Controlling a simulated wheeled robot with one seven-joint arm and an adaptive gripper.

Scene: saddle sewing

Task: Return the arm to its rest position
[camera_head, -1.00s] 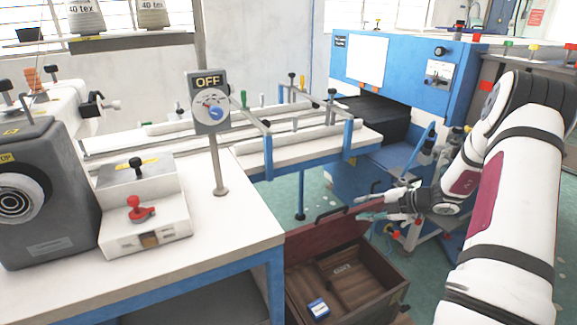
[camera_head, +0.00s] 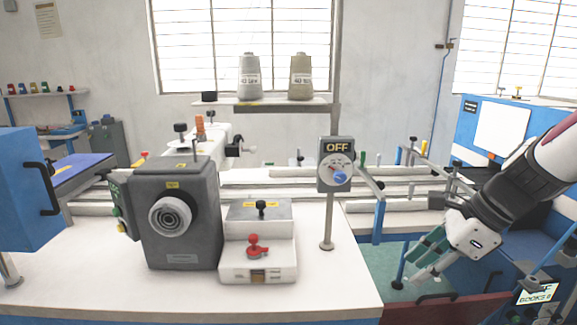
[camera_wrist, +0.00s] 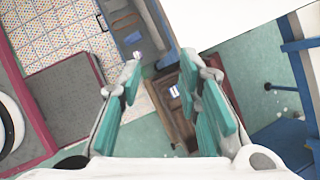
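My gripper (camera_head: 416,264) hangs at the right of the head view, pointing down and left, to the right of the OFF dial post. Its teal-padded fingers also show in the wrist view (camera_wrist: 163,70), spread apart with nothing between them. My arm comes in from the right edge, bent at the wrist. Below the gripper is the dark red lid or edge of a wooden box (camera_head: 450,309). In the wrist view the open box (camera_wrist: 165,97) lies below and beyond the fingers, with a small white-and-blue item (camera_wrist: 174,91) inside.
A white bench (camera_head: 120,297) carries a grey machine (camera_head: 178,245), a red-knobbed switch box (camera_head: 258,265) and the OFF dial (camera_head: 337,165). A blue machine (camera_head: 484,110) stands behind my arm at right. Green floor shows below the gripper.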

